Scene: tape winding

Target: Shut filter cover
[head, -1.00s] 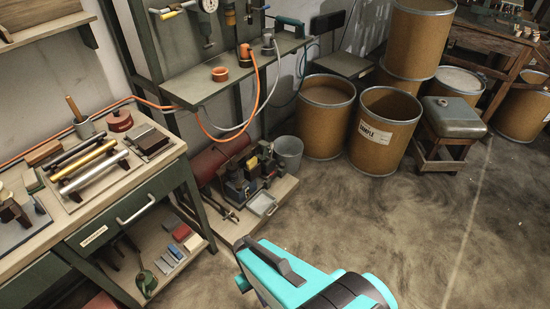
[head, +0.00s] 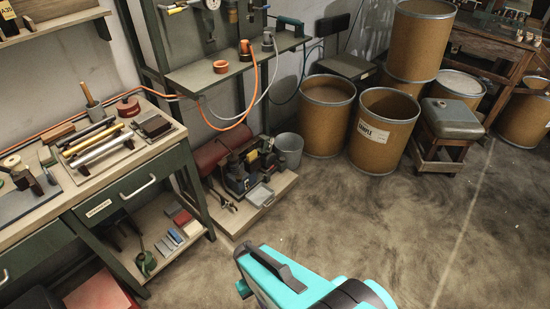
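No part is clearly recognisable as the filter cover. A compressor-like machine (head: 240,172) with a dark red tank (head: 208,153) stands on a low wooden platform at the foot of the green stand. A small pale grey square piece (head: 260,195) with a light rim lies at the machine's front right; I cannot tell whether it is a cover, a lid or a tray, or whether it is open. My teal arm (head: 285,283) shows at the bottom centre, well in front of the platform. My gripper's fingers are not visible.
A workbench (head: 178,148) with rods and tools stands at left, with a drawer and lower shelf. A green shelf (head: 200,78) with hoses overhangs the machine. A grey bucket (head: 289,150) and brown drums (head: 384,130) stand to the right. The floor (head: 400,225) in front is clear.

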